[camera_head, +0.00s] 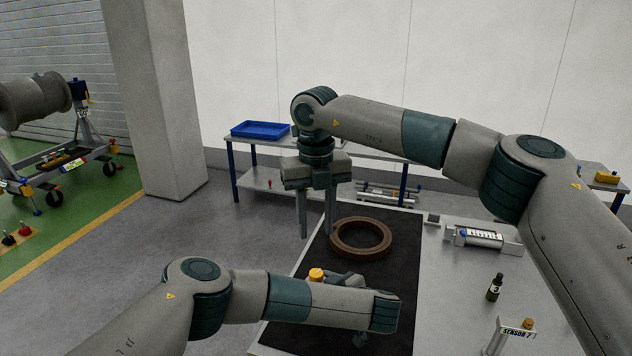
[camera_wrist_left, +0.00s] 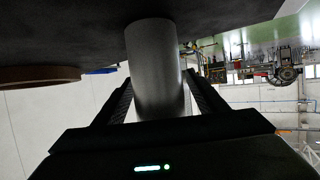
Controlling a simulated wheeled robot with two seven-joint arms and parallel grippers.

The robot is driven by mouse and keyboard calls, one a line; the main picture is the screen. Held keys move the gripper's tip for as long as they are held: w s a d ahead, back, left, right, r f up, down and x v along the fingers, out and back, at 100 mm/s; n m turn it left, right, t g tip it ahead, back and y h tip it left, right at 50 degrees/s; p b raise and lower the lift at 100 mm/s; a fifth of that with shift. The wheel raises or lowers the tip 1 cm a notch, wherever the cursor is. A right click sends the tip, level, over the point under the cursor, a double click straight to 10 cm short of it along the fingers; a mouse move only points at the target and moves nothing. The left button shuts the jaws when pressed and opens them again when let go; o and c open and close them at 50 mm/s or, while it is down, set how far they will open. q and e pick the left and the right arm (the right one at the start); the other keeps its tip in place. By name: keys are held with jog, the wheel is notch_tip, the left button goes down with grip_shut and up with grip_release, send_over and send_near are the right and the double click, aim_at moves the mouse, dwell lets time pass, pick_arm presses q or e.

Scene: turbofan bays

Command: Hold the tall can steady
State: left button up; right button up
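The tall can (camera_wrist_left: 155,62) is a plain dark grey cylinder in the left wrist view, where the picture is upside down. It meets the dark mat at the top of that view. My left gripper (camera_wrist_left: 158,88) has a finger on each side of the can and appears shut on it. In the head view my left arm hides most of that spot, and I cannot make out the can there. My right gripper (camera_head: 317,236) points down in the head view, its fingers apart and empty, to the left of the brown ring.
The brown ring (camera_head: 362,239) lies on the black mat (camera_head: 405,222). An orange knob or cap (camera_head: 316,274) shows just behind my left forearm. A blue tray (camera_head: 260,130) sits behind.

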dwell(0.3)
pick_arm(q)
jog(key=v, duration=1.2)
jog(key=shift+r, duration=0.1)
